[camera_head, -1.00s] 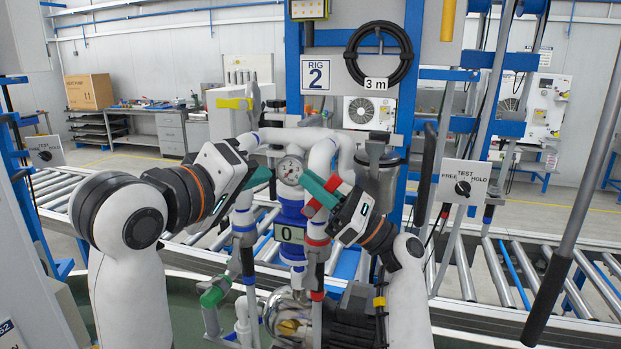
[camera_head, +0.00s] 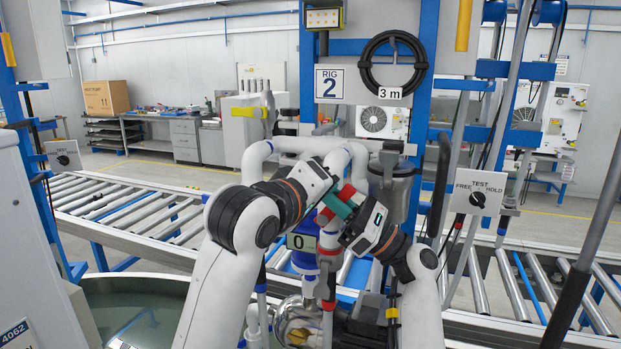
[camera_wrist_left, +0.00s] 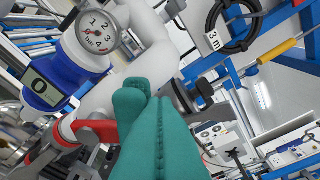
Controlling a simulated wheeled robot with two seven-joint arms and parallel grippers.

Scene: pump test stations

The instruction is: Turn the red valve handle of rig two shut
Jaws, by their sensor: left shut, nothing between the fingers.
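The red valve handle (camera_head: 347,193) of rig two is partly covered in the head view, with red showing beside the teal fingers of my right gripper (camera_head: 336,205). I cannot tell whether those fingers are closed on it. My left gripper (camera_wrist_left: 145,120) is shut and empty. In the left wrist view the red handle (camera_wrist_left: 98,131) lies just left of its fingertips; contact is unclear. In the head view the left gripper's body covers the gauge and its fingertips are hidden. The pressure gauge (camera_wrist_left: 92,32) and the blue body with a 0 plate (camera_wrist_left: 40,87) show in the wrist view.
White pipes (camera_head: 262,150) surround the handle closely. A grey canister (camera_head: 391,180) stands right of it, below a black hose coil (camera_head: 392,65). The rig 2 sign (camera_head: 329,83) hangs above. A FREE/HOLD test switch (camera_head: 477,196) is at right. A water tank (camera_head: 125,300) lies below left.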

